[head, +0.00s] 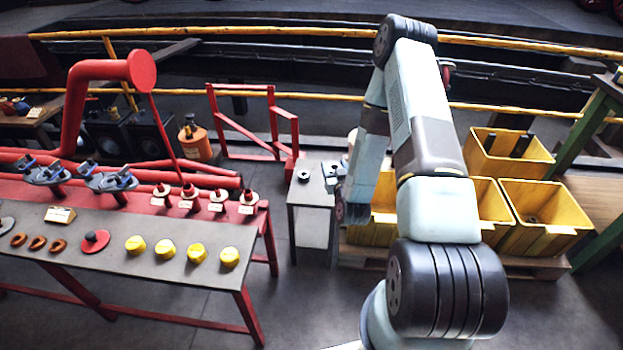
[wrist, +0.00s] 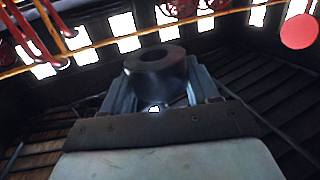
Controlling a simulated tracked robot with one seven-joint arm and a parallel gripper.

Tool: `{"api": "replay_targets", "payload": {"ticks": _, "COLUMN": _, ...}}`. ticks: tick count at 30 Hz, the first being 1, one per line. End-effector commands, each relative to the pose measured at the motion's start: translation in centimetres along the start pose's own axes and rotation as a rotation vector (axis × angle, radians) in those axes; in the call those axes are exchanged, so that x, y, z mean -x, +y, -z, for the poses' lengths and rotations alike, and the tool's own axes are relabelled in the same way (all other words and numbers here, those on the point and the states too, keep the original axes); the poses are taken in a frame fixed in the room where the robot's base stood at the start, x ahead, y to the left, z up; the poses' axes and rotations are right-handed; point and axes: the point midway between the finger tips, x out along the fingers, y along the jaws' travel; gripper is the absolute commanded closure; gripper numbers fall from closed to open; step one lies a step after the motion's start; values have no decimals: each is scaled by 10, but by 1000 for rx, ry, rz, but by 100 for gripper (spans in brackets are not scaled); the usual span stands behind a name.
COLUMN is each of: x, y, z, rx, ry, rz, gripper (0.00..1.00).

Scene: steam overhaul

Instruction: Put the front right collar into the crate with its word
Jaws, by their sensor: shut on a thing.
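My gripper (wrist: 157,84) is shut on a dark, round metal collar (wrist: 154,62) with a hole through it, seen in the wrist view. The collar sits between the two fingers, clear of any surface there. In the head view my arm folds over and down near the small grey stand, and the gripper is hard to make out. Yellow crates stand at the right: a back one (head: 483,165), a front right one (head: 560,238), a middle one (head: 497,232) and a front left one (head: 368,232), the last two partly hidden by my arm. No crate word is readable.
The small grey stand (head: 312,195) holds a black ring (head: 303,175). The long red-legged bench (head: 180,270) at left carries yellow caps, copper rings and labelled pegs. A red frame (head: 250,125) stands behind.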

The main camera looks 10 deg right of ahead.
Motion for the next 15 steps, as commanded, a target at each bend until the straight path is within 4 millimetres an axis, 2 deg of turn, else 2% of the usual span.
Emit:
{"api": "replay_targets", "payload": {"ticks": 10, "x": 0, "y": -18, "z": -2, "rx": 1, "ry": 0, "rz": 29, "gripper": 91}}
{"api": "replay_targets", "payload": {"ticks": 15, "x": -6, "y": -19, "z": -25, "rx": 2, "ry": -4, "rz": 44, "gripper": 91}}
